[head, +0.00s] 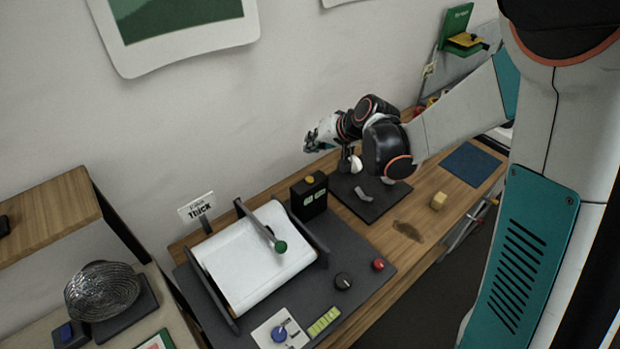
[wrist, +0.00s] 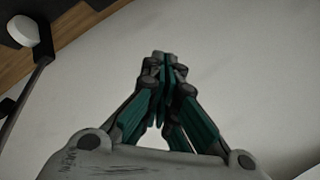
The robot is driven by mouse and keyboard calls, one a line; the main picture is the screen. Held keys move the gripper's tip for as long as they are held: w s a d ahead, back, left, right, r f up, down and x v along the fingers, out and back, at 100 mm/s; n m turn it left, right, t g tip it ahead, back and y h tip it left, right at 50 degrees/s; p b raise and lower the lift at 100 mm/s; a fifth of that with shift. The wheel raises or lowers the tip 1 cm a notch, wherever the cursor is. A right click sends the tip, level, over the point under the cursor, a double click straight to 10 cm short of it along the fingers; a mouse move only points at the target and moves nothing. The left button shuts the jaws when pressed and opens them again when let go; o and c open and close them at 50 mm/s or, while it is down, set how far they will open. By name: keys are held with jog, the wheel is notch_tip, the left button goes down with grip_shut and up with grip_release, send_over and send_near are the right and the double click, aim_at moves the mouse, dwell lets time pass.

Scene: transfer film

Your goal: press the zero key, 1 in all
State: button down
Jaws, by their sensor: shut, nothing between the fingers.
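A small black box (head: 309,199) with two pale green windows stands at the back of the dark grey board. A yellow button (head: 309,180) sits on its top; no label is legible, so I cannot tell for sure that it is the zero key. My gripper (head: 311,142) is in the air near the wall, above and slightly behind the box, apart from it. In the wrist view my gripper (wrist: 165,62) has its fingertips together with nothing between them, against the plain wall. The box is not in the wrist view.
A white sheet bed with a green-knobbed lever (head: 280,246) lies left of the box. A black stand with a white knob (head: 355,163) is under my arm; a white knob (wrist: 22,31) shows in the wrist view. A dark knob (head: 343,281), red button (head: 378,264) and blue knob (head: 279,333) are nearer.

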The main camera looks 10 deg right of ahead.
jog(key=b, duration=0.6)
send_over(312, 177)
notch_tip(312, 177, down, 8)
jog(key=shift+f, duration=0.35)
jog(key=shift+f, duration=0.15)
dwell(0.9)
jog(key=shift+f+b, duration=0.3)
jog(key=shift+b, duration=0.35)
jog(key=shift+f+b, duration=0.5)
dwell(0.4)
jog(key=shift+r, duration=0.15)
jog(key=shift+r+p, duration=0.55)
jog(key=shift+r, duration=0.25)
jog(key=shift+r, duration=0.15)
